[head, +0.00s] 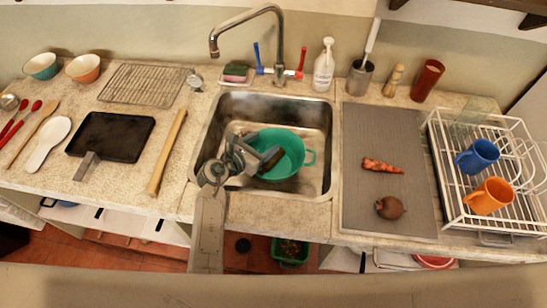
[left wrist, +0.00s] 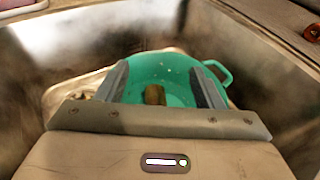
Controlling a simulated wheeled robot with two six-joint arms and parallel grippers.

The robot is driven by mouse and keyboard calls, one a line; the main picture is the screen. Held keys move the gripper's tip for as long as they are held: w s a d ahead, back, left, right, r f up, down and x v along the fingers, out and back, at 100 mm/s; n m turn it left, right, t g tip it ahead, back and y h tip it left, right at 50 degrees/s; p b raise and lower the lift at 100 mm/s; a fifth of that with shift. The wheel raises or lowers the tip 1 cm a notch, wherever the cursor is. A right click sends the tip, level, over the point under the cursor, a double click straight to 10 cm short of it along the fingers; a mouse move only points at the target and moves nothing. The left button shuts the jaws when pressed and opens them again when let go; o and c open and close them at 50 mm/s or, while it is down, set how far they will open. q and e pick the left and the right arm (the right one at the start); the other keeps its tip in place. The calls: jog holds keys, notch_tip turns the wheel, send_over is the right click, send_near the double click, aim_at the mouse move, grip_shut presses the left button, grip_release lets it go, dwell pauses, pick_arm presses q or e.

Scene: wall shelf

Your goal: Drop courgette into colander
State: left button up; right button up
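The green colander (head: 290,160) sits in the steel sink, its handle to the right. It also shows in the left wrist view (left wrist: 176,66). My left gripper (head: 262,153) reaches down over the colander's left part. In the left wrist view its two fingers (left wrist: 160,85) are wide apart. A short olive-brown piece, seemingly the courgette (left wrist: 154,95), shows between and below the fingers, inside the colander's outline and apart from both fingers. Its lower part is hidden by the gripper body. I cannot make it out in the head view. My right gripper is not in view.
The sink (head: 318,120) surrounds the colander, with a tap (head: 279,40) behind. On the right, a grey mat (head: 385,145) holds a carrot (head: 382,166) and a beetroot (head: 390,208), beside a dish rack (head: 452,190) with mugs. A black tray (head: 110,135) and rolling pin (head: 167,152) lie left.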

pick_arm(q)
jog(key=b+v, duration=0.2)
jog(key=v, duration=0.8)
jog(key=shift+s+a+b, duration=0.2)
jog(key=shift+s+b, duration=0.1)
jog(key=shift+r, duration=0.15)
